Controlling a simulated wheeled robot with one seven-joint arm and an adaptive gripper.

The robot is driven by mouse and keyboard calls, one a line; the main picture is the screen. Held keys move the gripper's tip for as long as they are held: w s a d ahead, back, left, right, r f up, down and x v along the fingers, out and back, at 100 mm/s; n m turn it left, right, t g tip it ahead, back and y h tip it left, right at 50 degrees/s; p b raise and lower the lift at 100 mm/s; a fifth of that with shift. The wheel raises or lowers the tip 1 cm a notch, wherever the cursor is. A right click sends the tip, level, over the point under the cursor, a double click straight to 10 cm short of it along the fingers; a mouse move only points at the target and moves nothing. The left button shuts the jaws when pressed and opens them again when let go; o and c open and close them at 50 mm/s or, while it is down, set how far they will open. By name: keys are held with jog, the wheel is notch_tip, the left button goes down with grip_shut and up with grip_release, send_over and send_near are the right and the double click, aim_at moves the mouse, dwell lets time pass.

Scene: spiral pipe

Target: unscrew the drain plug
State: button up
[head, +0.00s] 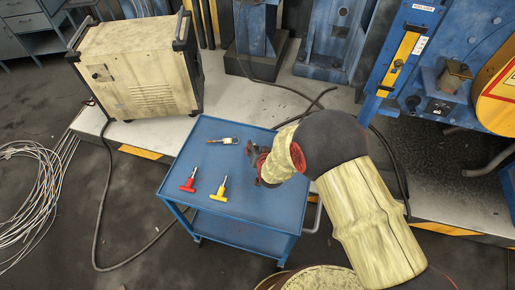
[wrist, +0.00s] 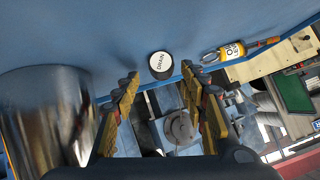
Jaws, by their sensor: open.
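A round black cap with a white top reading DRAIN, the drain plug (wrist: 160,66), shows in the wrist view against a blue surface. My gripper (wrist: 161,76) is open, with one finger to the left and one to the right of the cap in the picture. Nothing is held between the fingers, and I cannot tell how far the cap is beyond the tips. In the head view my gripper (head: 259,162) is over the right part of the blue cart (head: 252,208). I cannot make out the cap there.
A red T-handled tool (head: 189,181), a yellow T-handled tool (head: 220,191) and a small white-and-orange item (head: 223,141) lie on the cart. A large shiny curved metal surface (wrist: 45,115) fills the wrist view's left side. A beige cabinet (head: 138,70) stands behind the cart.

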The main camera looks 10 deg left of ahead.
jog(key=v, duration=1.2)
dwell(0.4)
